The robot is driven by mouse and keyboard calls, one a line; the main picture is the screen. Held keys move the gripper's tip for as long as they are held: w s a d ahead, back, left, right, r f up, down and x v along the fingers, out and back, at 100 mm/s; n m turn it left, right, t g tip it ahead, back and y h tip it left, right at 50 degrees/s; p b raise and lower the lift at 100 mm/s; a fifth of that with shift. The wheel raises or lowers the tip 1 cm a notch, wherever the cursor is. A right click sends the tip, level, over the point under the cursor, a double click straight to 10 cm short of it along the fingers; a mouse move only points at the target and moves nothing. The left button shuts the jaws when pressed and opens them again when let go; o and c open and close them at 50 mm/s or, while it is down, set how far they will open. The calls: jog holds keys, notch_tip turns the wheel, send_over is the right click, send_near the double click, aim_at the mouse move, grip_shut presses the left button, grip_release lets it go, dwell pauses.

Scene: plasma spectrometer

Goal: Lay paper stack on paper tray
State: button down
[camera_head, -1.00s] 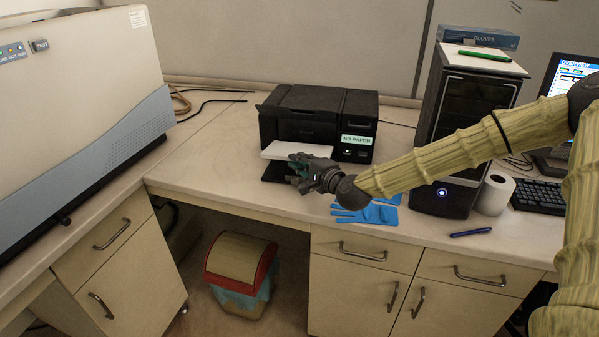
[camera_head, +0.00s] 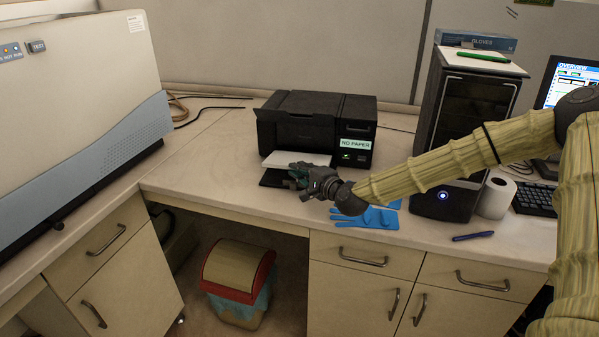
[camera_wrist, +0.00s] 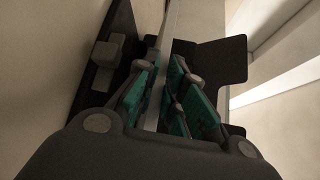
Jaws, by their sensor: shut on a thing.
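The white paper stack (camera_head: 298,158) is in front of the black printer, low over the black paper tray (camera_head: 274,178) that juts from the printer's base. My gripper (camera_head: 298,174) is at the stack's near edge and shut on it. In the wrist view the stack shows as a thin pale strip (camera_wrist: 167,55) between the green-padded fingers (camera_wrist: 168,100), with dark parts on both sides. Whether the stack touches the tray is not clear. My gripper hides part of the tray's right side.
The printer (camera_head: 305,118) carries a "NO PAPER" label. Blue gloves (camera_head: 370,218) lie just right of my gripper. A black computer tower (camera_head: 470,120) stands further right, with a paper roll (camera_head: 496,196) beside it. The counter left of the tray is clear.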

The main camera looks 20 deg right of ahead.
aim_at(303, 187)
jog(key=shift+w+d+f+b, duration=0.35)
jog(key=shift+w+f+b, duration=0.25)
jog(key=shift+f+b, duration=0.3)
jog(key=shift+w+d+f+b, duration=0.3)
jog(key=shift+w+f+b, duration=0.25)
jog(key=shift+f+b, duration=0.3)
jog(key=c, duration=1.4)
grip_release()
jog(key=shift+c, duration=0.2)
jog(key=shift+s, duration=0.1)
jog(key=shift+f, duration=0.2)
jog(key=shift+s, duration=0.2)
jog(key=shift+s+d, duration=0.1)
jog(key=shift+s, duration=0.1)
jog(key=v, duration=0.7)
jog(key=r+v, duration=0.1)
jog(key=v, duration=0.3)
